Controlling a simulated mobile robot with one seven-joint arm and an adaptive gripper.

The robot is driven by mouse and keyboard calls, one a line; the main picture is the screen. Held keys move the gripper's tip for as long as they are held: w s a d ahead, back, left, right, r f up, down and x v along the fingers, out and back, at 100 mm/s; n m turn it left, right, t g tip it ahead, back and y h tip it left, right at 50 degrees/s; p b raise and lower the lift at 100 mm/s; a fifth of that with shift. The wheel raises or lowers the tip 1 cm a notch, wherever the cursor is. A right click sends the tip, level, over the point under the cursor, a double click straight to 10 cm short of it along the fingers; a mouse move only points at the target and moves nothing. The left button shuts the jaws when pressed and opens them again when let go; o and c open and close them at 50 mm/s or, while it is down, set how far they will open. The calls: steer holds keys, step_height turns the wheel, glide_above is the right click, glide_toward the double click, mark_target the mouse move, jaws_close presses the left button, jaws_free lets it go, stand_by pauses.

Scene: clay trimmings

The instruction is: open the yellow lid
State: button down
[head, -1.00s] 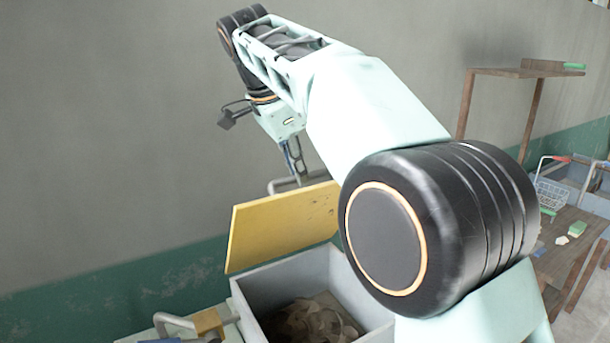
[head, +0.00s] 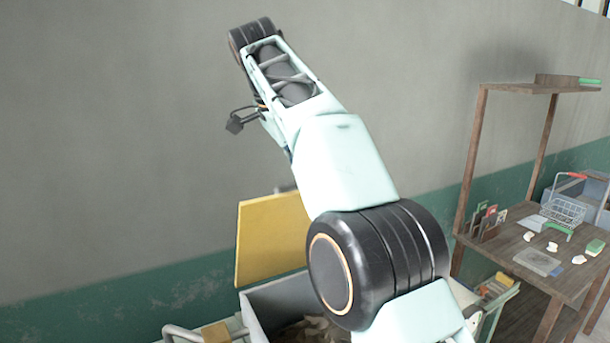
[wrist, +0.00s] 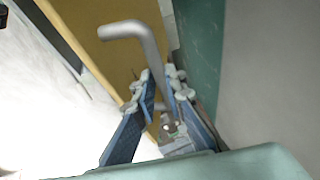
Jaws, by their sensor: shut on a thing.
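The yellow lid (head: 268,240) stands raised, close to upright, at the back of a grey bin in the head view. Its yellow face fills the upper middle of the wrist view (wrist: 112,62). A grey bar handle (wrist: 148,42) sticks out from the lid. My gripper (wrist: 158,78) has its two blue fingers on either side of the handle and is shut on it. In the head view the gripper is hidden behind my arm. The grey bin (head: 256,321) is open below the lid, with brownish scraps (head: 310,330) inside, partly hidden by my arm.
A wall with a green lower band (head: 120,298) stands close behind the lid. Another bar handle with a yellow block (head: 215,333) is at the bottom, left of the bin. A wooden table (head: 508,243) with a wire basket (head: 563,210) and small items stands at right.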

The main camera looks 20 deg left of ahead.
steer(key=shift+s+a+f, duration=0.1)
steer(key=shift+a+f, duration=0.15)
steer(key=shift+f, duration=0.4)
steer(key=c, duration=2.4)
jaws_free()
steer(key=o, duration=0.4)
steer(key=shift+w+a+f, duration=0.25)
steer(key=shift+w+a, duration=0.15)
steer(key=shift+w, duration=0.05)
steer(key=shift+o, duration=0.2)
steer(key=shift+s+d+r, duration=0.15)
steer(key=shift+d+r, duration=0.15)
steer(key=shift+r, duration=0.1)
